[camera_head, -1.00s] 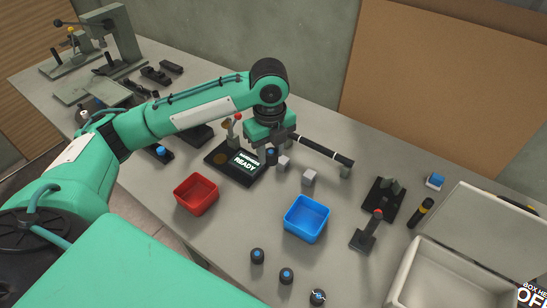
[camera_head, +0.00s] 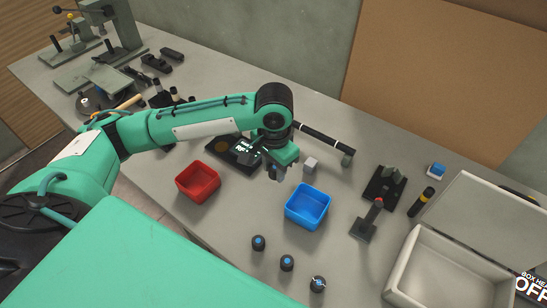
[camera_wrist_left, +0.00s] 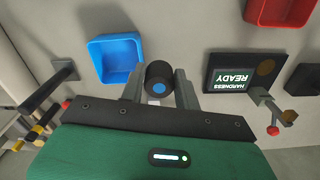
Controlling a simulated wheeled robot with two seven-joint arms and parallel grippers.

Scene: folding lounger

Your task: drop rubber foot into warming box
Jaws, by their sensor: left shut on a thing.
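My left gripper (camera_head: 277,174) hangs above the table, between the hardness tester and the blue bin. It is shut on a rubber foot, a short black cylinder with a blue dot, which shows between the two fingers in the left wrist view (camera_wrist_left: 159,80). In the head view the held foot is mostly hidden by the gripper. The warming box (camera_head: 412,264) is a pale box with its lid (camera_head: 480,215) raised, at the lower right, well away from the gripper. My right gripper is not in view.
A blue bin (camera_head: 307,219) and a red bin (camera_head: 198,194) stand nearby. Several similar black feet (camera_head: 287,263) stand along the front. A lever stand (camera_head: 367,225) lies between the blue bin and the box. A grey cube (camera_head: 310,164) sits behind the blue bin.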

